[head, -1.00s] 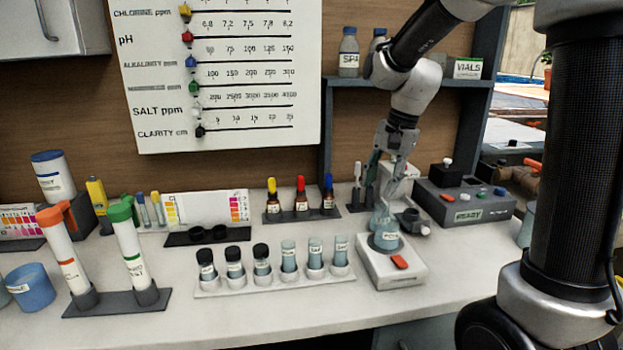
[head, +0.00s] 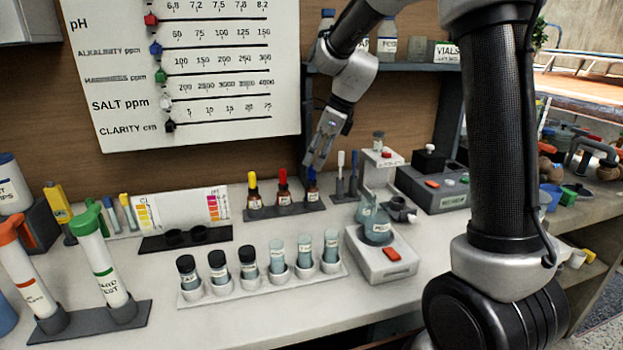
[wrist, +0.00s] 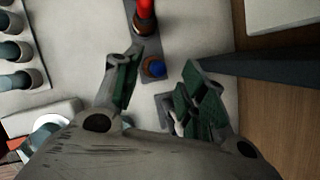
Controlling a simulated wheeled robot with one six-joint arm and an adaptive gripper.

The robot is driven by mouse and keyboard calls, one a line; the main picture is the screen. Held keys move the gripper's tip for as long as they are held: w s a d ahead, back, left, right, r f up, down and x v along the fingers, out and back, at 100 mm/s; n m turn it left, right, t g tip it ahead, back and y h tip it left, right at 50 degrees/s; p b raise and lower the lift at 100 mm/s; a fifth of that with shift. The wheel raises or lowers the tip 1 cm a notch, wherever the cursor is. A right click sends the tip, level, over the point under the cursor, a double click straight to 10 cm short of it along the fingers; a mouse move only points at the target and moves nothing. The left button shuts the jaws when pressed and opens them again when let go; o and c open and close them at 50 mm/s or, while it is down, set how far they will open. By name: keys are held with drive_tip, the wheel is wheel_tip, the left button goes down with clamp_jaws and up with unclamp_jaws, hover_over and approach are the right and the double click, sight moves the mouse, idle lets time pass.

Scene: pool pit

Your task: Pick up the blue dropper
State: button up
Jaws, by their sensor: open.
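The blue dropper (head: 312,190) is a small brown bottle with a blue top. It stands at the right end of a dark rack in the head view, partly hidden behind my gripper (head: 317,163). In the wrist view its round blue top (wrist: 154,67) shows from above, between and a little beyond the fingertips of my open gripper (wrist: 160,75). The fingers are empty and apart from each other. I cannot tell whether either one touches the bottle.
A red-topped dropper (head: 283,187) and a yellow-topped dropper (head: 253,190) share the rack. A stand with two thin upright tools (head: 347,172) is close on the right. A flask (head: 377,226) stands on a white device.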

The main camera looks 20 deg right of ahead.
sight(312, 184)
drive_tip(key=x, duration=0.4)
drive_tip(key=shift+f, duration=0.1)
drive_tip(key=c, duration=0.7)
